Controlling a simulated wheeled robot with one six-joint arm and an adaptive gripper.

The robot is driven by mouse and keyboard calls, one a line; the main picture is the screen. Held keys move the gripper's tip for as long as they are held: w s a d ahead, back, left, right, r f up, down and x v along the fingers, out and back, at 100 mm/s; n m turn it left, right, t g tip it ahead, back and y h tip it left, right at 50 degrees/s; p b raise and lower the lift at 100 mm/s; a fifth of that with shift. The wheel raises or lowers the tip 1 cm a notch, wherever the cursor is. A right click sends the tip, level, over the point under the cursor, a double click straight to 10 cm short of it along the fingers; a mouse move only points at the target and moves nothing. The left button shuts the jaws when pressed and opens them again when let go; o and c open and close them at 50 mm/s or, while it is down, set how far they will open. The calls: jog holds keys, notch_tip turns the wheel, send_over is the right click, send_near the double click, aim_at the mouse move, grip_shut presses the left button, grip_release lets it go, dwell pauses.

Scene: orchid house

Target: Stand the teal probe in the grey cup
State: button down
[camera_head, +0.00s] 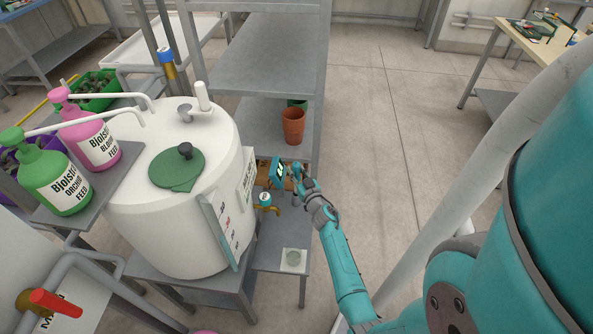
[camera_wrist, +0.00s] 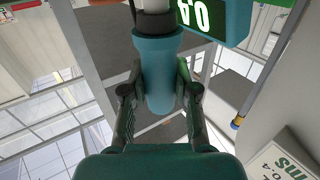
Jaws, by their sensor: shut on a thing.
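The teal probe (camera_wrist: 157,75) shows in the wrist view as a thick teal handle with a dark collar and a pale part above it. My gripper (camera_wrist: 160,105) is shut on the handle, one finger on each side. In the head view my gripper (camera_head: 297,172) is beside the white tank, above the lower shelf; the probe is hard to make out there. The cup does not clearly show in the wrist view.
A teal meter with a lit display (camera_head: 278,172) is close by my gripper. The white tank (camera_head: 170,225) with a brass tap (camera_head: 267,208) stands to the left. A terracotta pot (camera_head: 293,125) is on the shelf behind. Open floor (camera_head: 390,140) lies to the right.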

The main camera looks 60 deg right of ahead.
aim_at(297, 177)
jog(key=shift+f, duration=0.25)
jog(key=shift+f, duration=1.6)
jog(key=shift+f, duration=1.65)
jog(key=c, duration=0.8)
grip_release()
